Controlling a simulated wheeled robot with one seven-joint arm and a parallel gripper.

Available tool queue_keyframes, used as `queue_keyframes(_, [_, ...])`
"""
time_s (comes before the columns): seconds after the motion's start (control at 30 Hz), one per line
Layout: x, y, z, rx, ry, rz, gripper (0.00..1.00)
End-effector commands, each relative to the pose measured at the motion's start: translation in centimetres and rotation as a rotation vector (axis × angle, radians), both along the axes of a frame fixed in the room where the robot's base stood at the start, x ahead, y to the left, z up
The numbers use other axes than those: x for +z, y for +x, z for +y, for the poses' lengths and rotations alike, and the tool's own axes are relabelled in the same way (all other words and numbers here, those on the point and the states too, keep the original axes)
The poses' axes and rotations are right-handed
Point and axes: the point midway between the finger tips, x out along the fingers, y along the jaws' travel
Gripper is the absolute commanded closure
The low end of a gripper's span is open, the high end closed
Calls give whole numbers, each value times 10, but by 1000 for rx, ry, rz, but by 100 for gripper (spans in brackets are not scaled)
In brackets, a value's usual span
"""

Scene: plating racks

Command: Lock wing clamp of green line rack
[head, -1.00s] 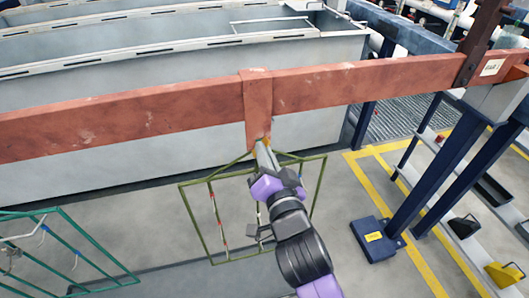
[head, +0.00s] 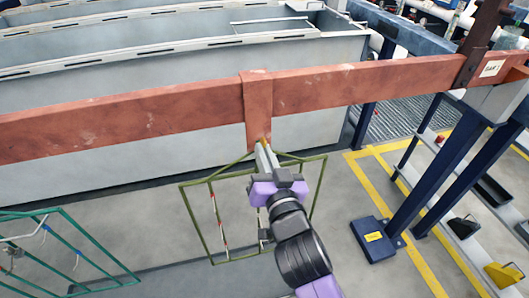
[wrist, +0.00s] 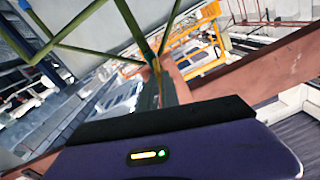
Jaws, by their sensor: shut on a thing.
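An olive-green wire rack (head: 222,218) hangs below the copper-coloured bar (head: 140,112), under a short vertical copper block (head: 257,112). My gripper (head: 263,150) reaches up to the top of this rack, just under the block. It is shut on the small wing clamp there, which is mostly hidden by the fingers. In the wrist view, my gripper (wrist: 158,72) points at the bar, and a small yellowish bit of the wing clamp (wrist: 156,64) shows at the fingertips. The rack's green rods (wrist: 130,20) meet close to it.
Long grey tanks (head: 180,70) lie behind the bar. A blue post foot (head: 376,243) and yellow floor lines (head: 410,265) are at the right. The floor between the racks is clear.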

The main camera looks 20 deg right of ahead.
Motion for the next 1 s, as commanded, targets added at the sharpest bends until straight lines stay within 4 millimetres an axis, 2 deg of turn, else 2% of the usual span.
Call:
queue_keyframes(0.4, [0,0,1,0,-250,0,100])
queue_keyframes(1.0, [-1,0,1,1,-310,0,100])
